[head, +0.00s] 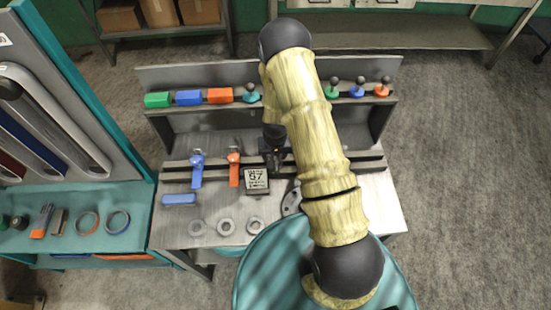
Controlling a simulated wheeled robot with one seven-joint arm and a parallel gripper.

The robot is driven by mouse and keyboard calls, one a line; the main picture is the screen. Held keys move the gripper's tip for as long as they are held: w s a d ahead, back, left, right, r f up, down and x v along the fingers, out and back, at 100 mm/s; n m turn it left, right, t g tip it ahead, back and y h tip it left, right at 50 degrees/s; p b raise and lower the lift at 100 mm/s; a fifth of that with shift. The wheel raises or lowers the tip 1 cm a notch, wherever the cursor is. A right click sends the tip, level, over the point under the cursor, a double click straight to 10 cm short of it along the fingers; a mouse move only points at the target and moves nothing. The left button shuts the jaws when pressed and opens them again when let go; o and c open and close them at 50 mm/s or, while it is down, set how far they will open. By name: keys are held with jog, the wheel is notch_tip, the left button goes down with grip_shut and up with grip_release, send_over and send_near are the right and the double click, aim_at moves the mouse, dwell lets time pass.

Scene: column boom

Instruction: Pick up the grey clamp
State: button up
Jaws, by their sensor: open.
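My gripper (273,158) is small and dark in this view, over the rail of the workbench, just right of the orange clamp. Its fingers are open, but the space between them is hard to see. I cannot make out a grey clamp; my gripper and the pale yellow arm cover part of the rail. A blue clamp (197,170) and an orange clamp (234,169) hang upright at the rail, left of my gripper.
The workbench (170,225) carries a square block marked 57 (256,181), a blue block (179,199) and several grey rings (226,226). Coloured blocks and knobbed pieces line the upper shelf. A teal rack (140,195) stands at the left.

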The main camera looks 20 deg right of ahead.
jog(key=shift+c, duration=0.4)
jog(key=c, duration=1)
jog(key=shift+r, duration=0.2)
